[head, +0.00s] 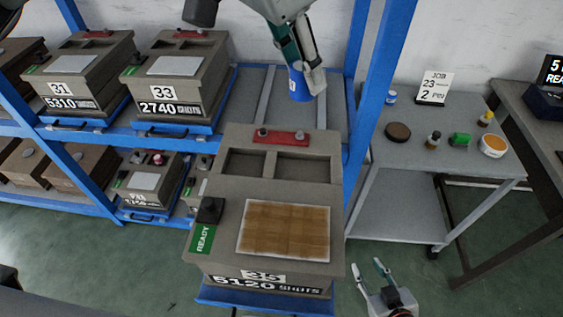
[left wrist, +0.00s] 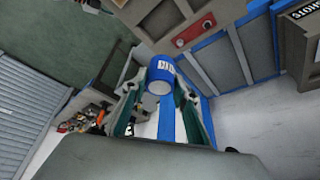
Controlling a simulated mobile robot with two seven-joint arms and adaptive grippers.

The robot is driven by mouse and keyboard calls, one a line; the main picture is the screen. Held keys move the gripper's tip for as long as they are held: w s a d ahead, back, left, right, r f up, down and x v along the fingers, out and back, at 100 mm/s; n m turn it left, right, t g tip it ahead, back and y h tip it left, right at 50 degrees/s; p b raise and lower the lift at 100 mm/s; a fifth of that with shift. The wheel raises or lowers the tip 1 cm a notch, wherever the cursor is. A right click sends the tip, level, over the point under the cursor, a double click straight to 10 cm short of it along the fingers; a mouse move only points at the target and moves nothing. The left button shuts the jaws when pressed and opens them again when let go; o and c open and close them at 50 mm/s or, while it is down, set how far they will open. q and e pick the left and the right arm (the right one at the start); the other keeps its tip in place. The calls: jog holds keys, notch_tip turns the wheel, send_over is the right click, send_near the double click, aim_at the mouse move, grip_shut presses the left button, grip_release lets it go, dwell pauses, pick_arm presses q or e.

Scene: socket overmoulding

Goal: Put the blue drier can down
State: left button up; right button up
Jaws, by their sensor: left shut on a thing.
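The blue drier can (head: 299,84) is held near the top of the head view, in front of the blue rack's right part. My left gripper (head: 305,72) is shut on it, with its fingers on either side of the can. In the left wrist view the blue can (left wrist: 161,72) with a white label sits between the green-sided fingers. The can appears to be in the air; its exact height above what lies below cannot be told. My right gripper (head: 370,273) is open and empty at the bottom of the head view.
A grey mould marked 35 (head: 270,180) stands in front. Moulds 31 (head: 75,70) and 33 (head: 170,75) stand on the blue rack, with a bare bay to their right. A side table (head: 450,175) carries a dark disc, small bottles, a green item, an orange-topped tub and a sign.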

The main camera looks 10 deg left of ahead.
pick_arm(q)
jog(key=shift+s+d+r, duration=0.3)
jog(key=shift+d+r, duration=0.15)
jog(key=shift+d, duration=0.1)
jog(key=shift+s+d+f+m, duration=0.1)
jog(key=shift+s+m, duration=0.05)
jog(key=shift+m, duration=0.25)
jog(key=b, duration=0.3)
send_near(311, 170)
jog(key=shift+w+d+r, duration=0.3)
jog(key=shift+w+d, duration=0.3)
jog(key=shift+w, duration=0.05)
notch_tip(311, 170, down, 5)
jog(key=shift+r+b, duration=0.1)
jog(key=shift+b, duration=0.65)
jog(key=o, duration=0.8)
